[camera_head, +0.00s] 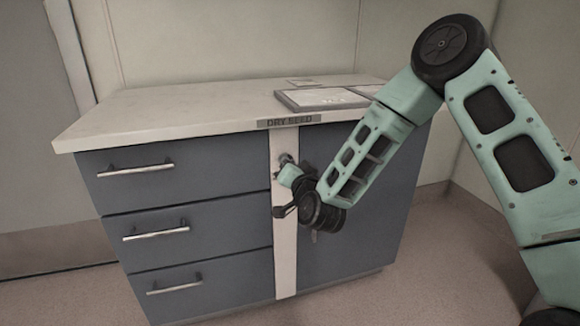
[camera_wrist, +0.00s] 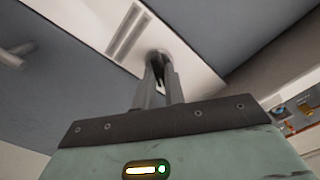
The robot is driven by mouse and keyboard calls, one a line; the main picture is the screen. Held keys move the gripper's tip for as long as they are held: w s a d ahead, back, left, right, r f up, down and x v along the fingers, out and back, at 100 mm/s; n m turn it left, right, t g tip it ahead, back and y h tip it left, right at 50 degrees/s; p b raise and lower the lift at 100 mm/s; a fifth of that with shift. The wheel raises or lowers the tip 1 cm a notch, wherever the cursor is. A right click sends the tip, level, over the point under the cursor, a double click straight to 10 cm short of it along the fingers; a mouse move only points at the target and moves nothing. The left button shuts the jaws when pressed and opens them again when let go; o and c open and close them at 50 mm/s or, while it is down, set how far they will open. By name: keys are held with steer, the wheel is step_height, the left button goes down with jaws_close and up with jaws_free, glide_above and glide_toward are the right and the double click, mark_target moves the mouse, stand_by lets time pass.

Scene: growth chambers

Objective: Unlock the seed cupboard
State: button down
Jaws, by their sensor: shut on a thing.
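The seed cupboard (camera_head: 350,180) is a blue-grey cabinet under a pale worktop, with a "DRY SEED" label (camera_head: 290,121) on its front edge. A pale upright strip (camera_head: 285,240) runs down the front between the drawers and the door, and also shows in the wrist view (camera_wrist: 185,65). A round metal lock (camera_head: 285,158) sits high on this strip. My gripper (camera_head: 285,178) is at the lock, its fingers (camera_wrist: 158,72) close together and pointing at it. They are shut on a small metal piece, apparently a key (camera_wrist: 160,87), mostly hidden between them.
Three drawers with bar handles (camera_head: 135,169) fill the cabinet's left side. A flat tray or board (camera_head: 322,98) and a small card (camera_head: 303,83) lie on the worktop (camera_head: 180,108). Floor is free at the right (camera_head: 455,245). My arm covers part of the door.

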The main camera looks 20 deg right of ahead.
steer(key=m, duration=1)
steer(key=shift+d+f, duration=0.1)
steer(key=shift+f, duration=0.1)
steer(key=shift+m, duration=0.4)
steer(key=c, duration=1.5)
jaws_free()
steer(key=shift+s, duration=0.1)
